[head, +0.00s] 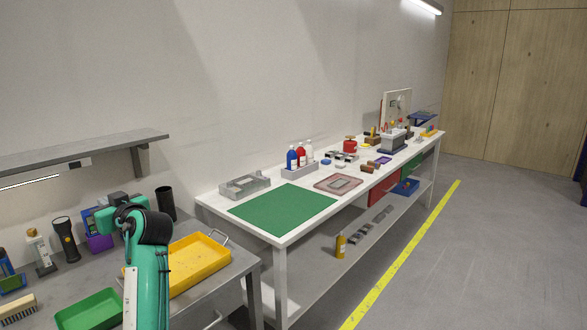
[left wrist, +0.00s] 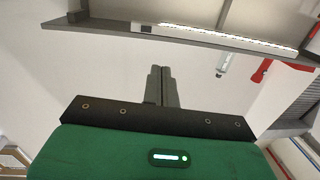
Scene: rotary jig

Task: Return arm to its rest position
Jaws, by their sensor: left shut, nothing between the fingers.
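My left arm (head: 148,270), teal with a dark joint, rises at the lower left of the head view, in front of the grey bench. In the left wrist view my left gripper (left wrist: 161,72) shows its two grey fingers closed together, with nothing between them. The fingers point toward a pale wall, below the underside of a shelf (left wrist: 190,36) with a lit strip. My right gripper shows in neither view.
A yellow tray (head: 198,262) and a green tray (head: 90,310) sit on the grey bench near my arm. A wall shelf (head: 80,153) hangs above. A white table (head: 285,238) with a green mat (head: 283,208) stands to the right. Open floor (head: 480,260) lies beyond.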

